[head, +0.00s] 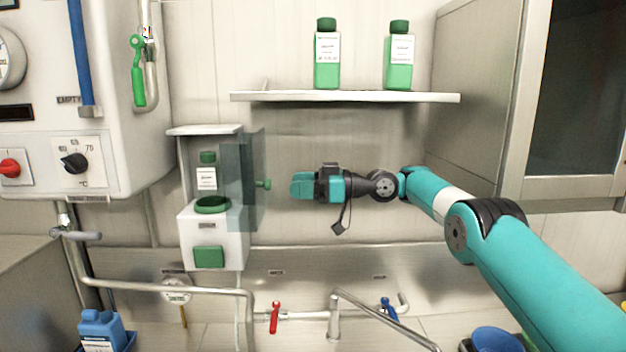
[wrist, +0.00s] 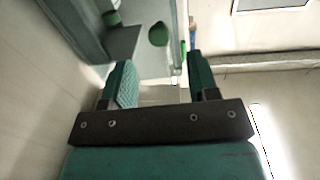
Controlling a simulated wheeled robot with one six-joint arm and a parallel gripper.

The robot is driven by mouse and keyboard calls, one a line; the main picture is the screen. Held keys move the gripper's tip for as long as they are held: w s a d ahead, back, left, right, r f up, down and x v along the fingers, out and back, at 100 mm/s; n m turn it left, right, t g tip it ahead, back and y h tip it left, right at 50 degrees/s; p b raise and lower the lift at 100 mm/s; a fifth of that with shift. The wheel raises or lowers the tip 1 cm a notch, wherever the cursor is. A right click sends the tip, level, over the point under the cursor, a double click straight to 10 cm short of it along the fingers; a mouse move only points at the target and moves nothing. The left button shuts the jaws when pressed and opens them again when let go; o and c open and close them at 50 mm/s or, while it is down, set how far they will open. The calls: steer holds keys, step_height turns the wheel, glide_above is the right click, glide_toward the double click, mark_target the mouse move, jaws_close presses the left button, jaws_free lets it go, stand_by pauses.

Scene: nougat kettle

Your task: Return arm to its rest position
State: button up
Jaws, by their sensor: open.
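My gripper (head: 303,185) is at the end of my teal arm, in front of the wall and below the shelf in the head view. It points left toward the dispenser cabinet, a little right of the green knob (head: 264,184) on its glass door (head: 243,180). In the wrist view my gripper (wrist: 160,82) shows two teal fingers spread apart with nothing between them. The arm reaches in from the lower right, bent at its joints. The dispenser (head: 227,250) is white with a green button and a green cup-like top, and a green-capped bottle (head: 206,172) stands inside.
A shelf (head: 345,97) with two green bottles (head: 327,55) is above my gripper. A grey cabinet (head: 478,90) stands to the right. Pipes with a red valve (head: 275,317) and a blue valve (head: 388,308) run below. A blue jug (head: 101,330) is at lower left.

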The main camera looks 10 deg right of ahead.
steer(key=s+a+f+m+h+b, duration=0.2)
steer(key=s+f+m+h+b, duration=0.1)
steer(key=s+b, duration=0.25)
steer(key=s+a+f+m+h+b, duration=0.1)
steer(key=s+f+m+h+b, duration=0.15)
steer(key=s+h+b, duration=0.35)
steer(key=s+d+f+m+g+h+b, duration=0.1)
steer(key=s+d+f+b, duration=0.1)
steer(key=s+f, duration=0.4)
steer(key=s+d+f+m+h+b, duration=0.1)
steer(key=s+d+f, duration=0.4)
steer(key=s, duration=1.1)
steer(key=s+d+f+m+g+h+b, duration=0.1)
steer(key=s+d+f+b, duration=0.3)
steer(key=s+f, duration=0.4)
steer(key=s+m+h+b, duration=0.1)
steer(key=s, duration=0.2)
steer(key=shift+d+f+g+h, duration=0.2)
steer(key=shift+f+g+h, duration=0.1)
steer(key=shift+f, duration=0.1)
